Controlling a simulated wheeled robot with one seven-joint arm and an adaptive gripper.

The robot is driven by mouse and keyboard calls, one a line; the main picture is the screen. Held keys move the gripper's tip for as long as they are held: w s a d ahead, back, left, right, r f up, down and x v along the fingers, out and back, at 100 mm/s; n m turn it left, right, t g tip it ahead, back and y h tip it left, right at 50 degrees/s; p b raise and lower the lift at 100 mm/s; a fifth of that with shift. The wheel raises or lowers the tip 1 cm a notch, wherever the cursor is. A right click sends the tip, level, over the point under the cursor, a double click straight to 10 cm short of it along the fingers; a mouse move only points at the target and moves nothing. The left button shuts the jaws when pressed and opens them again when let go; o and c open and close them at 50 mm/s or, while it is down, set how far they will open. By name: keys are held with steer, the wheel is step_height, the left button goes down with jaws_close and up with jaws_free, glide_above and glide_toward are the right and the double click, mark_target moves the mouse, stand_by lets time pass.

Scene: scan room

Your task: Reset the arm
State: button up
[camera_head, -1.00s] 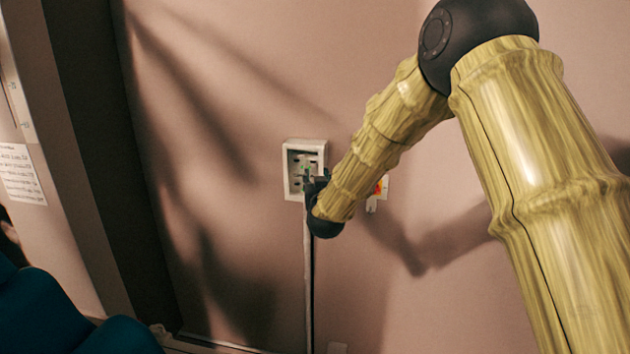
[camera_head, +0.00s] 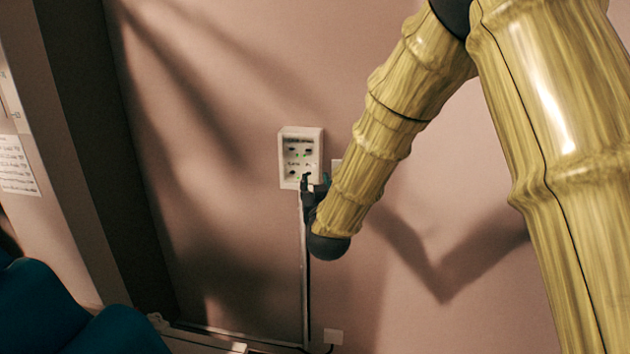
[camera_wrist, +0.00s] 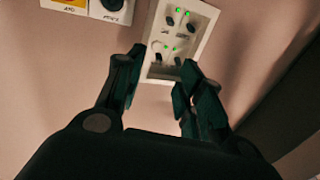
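My gripper (camera_head: 316,183) is at the end of my yellow-brown arm, just below and in front of a white wall panel (camera_head: 288,160) in the head view. In the wrist view, my gripper (camera_wrist: 158,88) has its two dark fingers spread apart with nothing between them. The same panel (camera_wrist: 205,22), with dark switches and small green lights, shows beyond the fingertips there. The fingers overlap the panel's lower part in that view. I cannot tell if they touch it.
A second box with a black knob (camera_wrist: 112,5) and a yellow part is at the top left of the wrist view. Teal seating (camera_head: 45,310) stands at the lower left of the head view. A vertical cable channel (camera_head: 304,270) runs below the panel.

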steer(key=shift+s, duration=0.35)
steer(key=s+d+f+g, duration=0.3)
steer(key=s+f, duration=0.4)
steer(key=f, duration=0.5)
steer(key=s+d+f+g, duration=0.35)
steer(key=s+f, duration=0.25)
steer(key=f, duration=0.7)
steer(key=s+d+f+g, duration=0.35)
steer(key=s+f, duration=0.35)
steer(key=f, duration=0.5)
steer(key=s+d+f+g, duration=0.2)
steer(key=s+f, duration=0.3)
steer(key=s, duration=0.6)
steer(key=s+d+f+g, duration=0.3)
steer(key=s+f, duration=0.2)
steer(key=s, duration=0.6)
steer(key=s+d+f+m+g, duration=0.1)
steer(key=s+d+f+g, duration=0.2)
steer(key=s, duration=0.8)
steer(key=shift+s+f+h, duration=0.3)
steer(key=shift+f+h, duration=0.1)
steer(key=shift+f, duration=0.55)
steer(key=shift+w, duration=0.1)
